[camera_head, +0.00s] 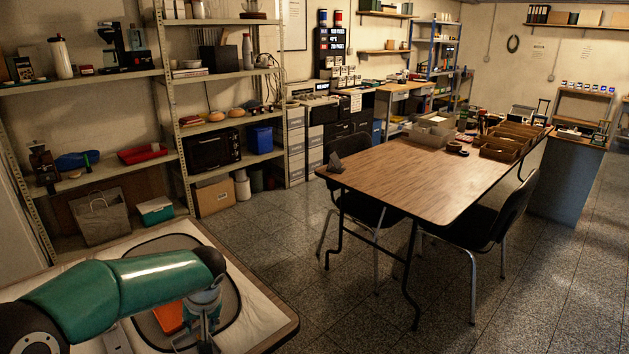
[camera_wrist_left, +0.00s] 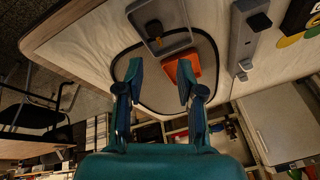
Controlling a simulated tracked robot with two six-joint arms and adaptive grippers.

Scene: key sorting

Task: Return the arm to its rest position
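My left arm reaches in from the left in the head view, and my left gripper (camera_head: 206,325) points down over a white-topped table (camera_head: 262,318). In the left wrist view the two fingers of my left gripper (camera_wrist_left: 158,76) stand wide apart with nothing between them. An orange tray (camera_wrist_left: 184,68) lies near the right finger on a dark-rimmed grey mat (camera_wrist_left: 206,52). The orange tray also shows partly behind the gripper in the head view (camera_head: 168,318). A grey tray (camera_wrist_left: 147,17) holds a small dark and yellow item too small to identify. My right gripper is not in view.
A grey device (camera_wrist_left: 246,38) stands beside the mat. Metal shelves (camera_head: 165,110) line the wall behind the table. A wooden table (camera_head: 420,185) with chairs and boxes stands to the right, with open floor between.

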